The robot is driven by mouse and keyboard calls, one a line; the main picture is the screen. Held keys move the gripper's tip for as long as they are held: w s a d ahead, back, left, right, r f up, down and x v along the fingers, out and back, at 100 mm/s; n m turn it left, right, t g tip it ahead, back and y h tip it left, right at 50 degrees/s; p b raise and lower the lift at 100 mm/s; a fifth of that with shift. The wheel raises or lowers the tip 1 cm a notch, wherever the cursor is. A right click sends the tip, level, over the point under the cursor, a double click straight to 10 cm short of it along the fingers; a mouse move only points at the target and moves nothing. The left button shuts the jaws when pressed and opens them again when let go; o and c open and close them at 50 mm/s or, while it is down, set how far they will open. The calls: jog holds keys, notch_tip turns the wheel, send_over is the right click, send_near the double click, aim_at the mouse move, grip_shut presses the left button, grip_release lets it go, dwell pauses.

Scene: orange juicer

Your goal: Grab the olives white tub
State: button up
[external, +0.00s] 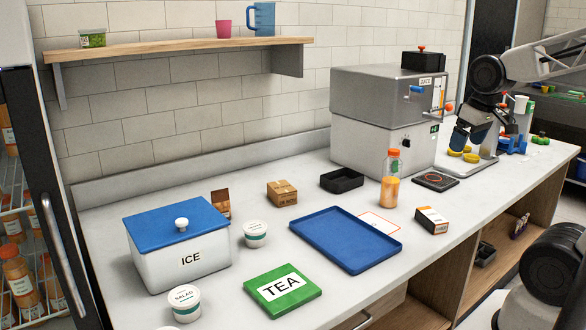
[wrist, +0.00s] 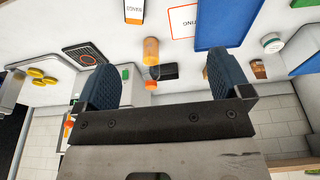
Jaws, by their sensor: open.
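A white tub (external: 256,234) with a green band stands on the counter beside the ice box; its label is too small to read. It seems to show in the wrist view (wrist: 272,43) at the right. A second white tub (external: 183,303), marked SALAD, stands in front of the ice box, and a third white tub (external: 166,327) is cut off at the bottom edge. I cannot tell which one holds olives. My gripper (external: 468,138) is open and empty at the far right of the counter, by the juicer; its blue fingers (wrist: 158,62) frame the wrist view. It is far from the tubs.
The ice box (external: 180,265), green TEA box (external: 283,290), blue tray (external: 345,238), brown carton (external: 282,193), black bin (external: 342,180) and orange juice bottle (external: 390,180) stand on the counter. A wooden shelf (external: 160,46) hangs above.

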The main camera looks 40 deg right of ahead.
dwell(0.3)
jog(key=w+a+n, duration=0.4)
jog(key=w+a, duration=0.2)
jog(key=w, duration=0.7)
jog(key=n+g, duration=0.3)
jog(key=n, duration=0.8)
send_over(257, 225)
notch_tip(257, 225, down, 22)
jog(key=shift+s+d+r, duration=0.1)
jog(key=shift+d+r, duration=0.05)
jog(key=shift+a+f, duration=0.25)
jog(key=shift+a, duration=0.05)
jog(key=shift+f, duration=0.1)
jog(key=shift+f, duration=1.2)
jog(key=shift+f, duration=0.1)
